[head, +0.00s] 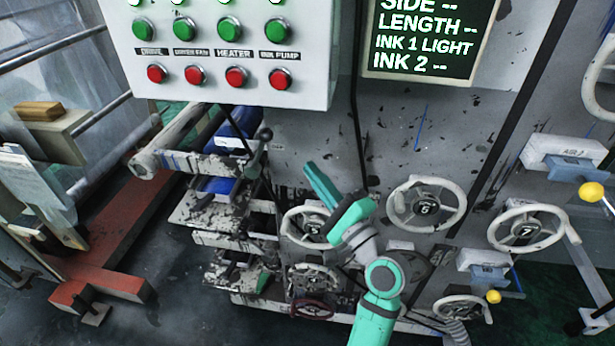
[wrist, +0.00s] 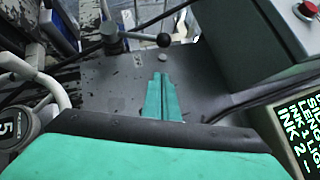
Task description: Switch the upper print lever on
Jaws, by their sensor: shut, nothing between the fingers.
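A lever with a dark ball knob (head: 264,133) stands at the left edge of the grey machine panel, beside the blue roller. In the wrist view the knob (wrist: 163,40) is at the end of a short grey bar, just beyond my fingertips. My gripper (head: 309,168) is shut and empty, in front of the panel and to the right of this lever. In the wrist view the gripper (wrist: 161,75) has its teal fingers together, pointing toward the knob, with a visible gap. No label for the lever is readable, so I cannot tell its on or off position.
A white button box (head: 225,50) with green and red buttons hangs above, close to the arm's upper side. A display (head: 428,40) is to its right. Handwheels (head: 427,205) stick out by my arm. Two yellow-knobbed levers (head: 591,192) (head: 493,296) are at the right.

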